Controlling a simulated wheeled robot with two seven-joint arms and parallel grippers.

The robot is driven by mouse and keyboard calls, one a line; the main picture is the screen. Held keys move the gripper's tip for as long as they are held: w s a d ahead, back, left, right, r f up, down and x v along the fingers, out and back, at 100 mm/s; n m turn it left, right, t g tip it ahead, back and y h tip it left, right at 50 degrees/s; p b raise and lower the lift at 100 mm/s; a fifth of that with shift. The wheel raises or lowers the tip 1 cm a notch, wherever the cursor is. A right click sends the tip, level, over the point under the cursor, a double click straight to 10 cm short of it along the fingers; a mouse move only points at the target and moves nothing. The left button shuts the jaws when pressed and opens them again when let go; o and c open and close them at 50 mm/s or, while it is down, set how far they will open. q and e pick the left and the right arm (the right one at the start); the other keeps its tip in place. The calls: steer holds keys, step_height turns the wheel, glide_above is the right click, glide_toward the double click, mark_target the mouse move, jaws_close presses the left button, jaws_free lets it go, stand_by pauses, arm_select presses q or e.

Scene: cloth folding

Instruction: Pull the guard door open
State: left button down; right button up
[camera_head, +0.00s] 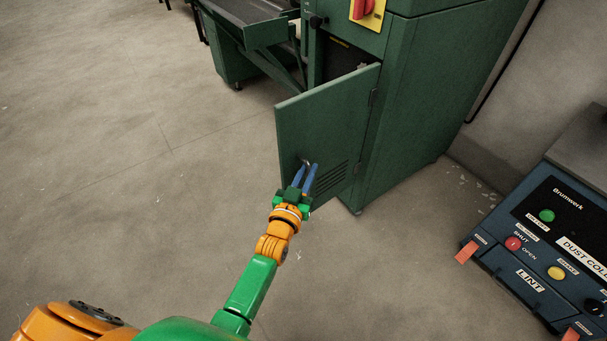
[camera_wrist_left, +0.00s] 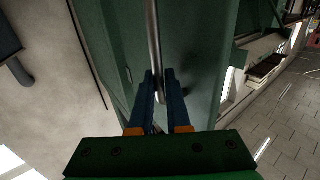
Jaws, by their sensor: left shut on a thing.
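The green guard door (camera_head: 322,120) stands partly open, swung out from the green machine cabinet on its hinge at the right, with dark space showing behind its top edge. My left gripper (camera_head: 309,166) is at the lower left of the door, its blue fingers shut on the door's handle. In the left wrist view the handle is a metal bar (camera_wrist_left: 154,45) running down between the fingertips (camera_wrist_left: 157,82), with the green door panel (camera_wrist_left: 203,50) behind it. The fingers hide part of the handle in the head view. My right gripper is in neither view.
The green machine cabinet (camera_head: 420,110) with a red and yellow switch (camera_head: 366,10) stands behind the door. A blue control panel (camera_head: 545,255) is at the lower right. A green tray-like table (camera_head: 250,20) is at the upper left. The floor left of the door is clear.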

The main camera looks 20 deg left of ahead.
arm_select(q)
steer(key=shift+w+r, duration=0.1)
steer(key=shift+r, duration=0.1)
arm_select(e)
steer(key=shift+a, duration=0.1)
arm_select(q)
steer(key=c, duration=1.3)
jaws_free()
steer(key=o, duration=0.4)
steer(key=shift+w+d+f, duration=0.1)
steer(key=shift+d, duration=0.05)
steer(key=s+p, duration=0.2)
steer(key=s, duration=0.5)
steer(key=shift+s, duration=0.1)
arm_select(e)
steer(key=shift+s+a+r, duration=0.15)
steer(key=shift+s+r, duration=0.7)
